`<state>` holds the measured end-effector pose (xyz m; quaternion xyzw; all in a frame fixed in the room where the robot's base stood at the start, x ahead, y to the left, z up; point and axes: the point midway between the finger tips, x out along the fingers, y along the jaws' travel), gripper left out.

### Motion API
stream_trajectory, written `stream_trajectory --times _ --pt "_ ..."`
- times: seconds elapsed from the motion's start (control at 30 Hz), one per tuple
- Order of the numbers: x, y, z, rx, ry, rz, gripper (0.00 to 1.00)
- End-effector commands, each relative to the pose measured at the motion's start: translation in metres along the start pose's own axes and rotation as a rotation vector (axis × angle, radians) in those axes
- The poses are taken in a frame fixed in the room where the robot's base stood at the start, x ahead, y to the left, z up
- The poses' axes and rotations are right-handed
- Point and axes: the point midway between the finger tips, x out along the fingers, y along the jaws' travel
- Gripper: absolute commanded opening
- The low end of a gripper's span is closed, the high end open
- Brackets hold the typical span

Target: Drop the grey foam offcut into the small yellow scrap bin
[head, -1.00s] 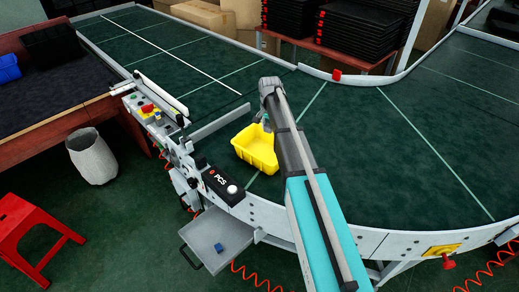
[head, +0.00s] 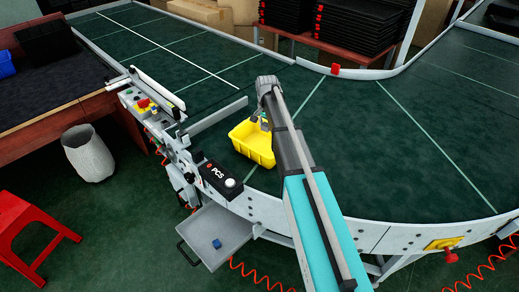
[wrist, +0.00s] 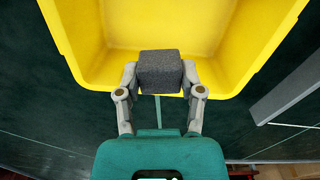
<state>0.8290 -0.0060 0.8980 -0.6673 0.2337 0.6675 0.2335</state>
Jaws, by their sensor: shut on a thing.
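The yellow scrap bin (head: 254,141) stands on the green conveyor belt, near its inner edge. In the wrist view the bin (wrist: 85,40) fills the upper part, with its open inside facing me. My gripper (wrist: 160,75) is shut on the grey foam offcut (wrist: 160,72), a dark grey block held between both fingertips. The offcut overlaps the near rim of the bin in the wrist view; its height above the bin is hard to tell. In the head view my gripper (head: 265,122) is at the bin's upper right, partly hidden by my arm.
A grey guide bar (head: 217,116) lies across the belt left of the bin, and also shows in the wrist view (wrist: 290,95). A black PCS control box (head: 217,180) is at the belt's near edge. The belt right of my arm is clear.

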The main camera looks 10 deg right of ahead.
Motion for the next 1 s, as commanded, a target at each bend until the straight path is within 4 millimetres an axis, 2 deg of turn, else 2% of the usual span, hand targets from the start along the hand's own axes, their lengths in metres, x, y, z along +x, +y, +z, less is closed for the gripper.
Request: stream_trajectory --times 0.03,0.3,0.8,0.83,1.0 --pt "0.009 0.000 0.000 0.000 0.000 0.000 0.31" --pt "0.024 -0.001 0.000 -0.001 0.000 0.000 0.31" --pt "0.027 -0.001 0.001 -0.002 0.000 0.000 0.31" --pt "0.027 -0.001 0.001 -0.002 0.000 0.000 0.54" --pt "0.027 -0.001 0.001 -0.002 0.000 0.000 0.85"
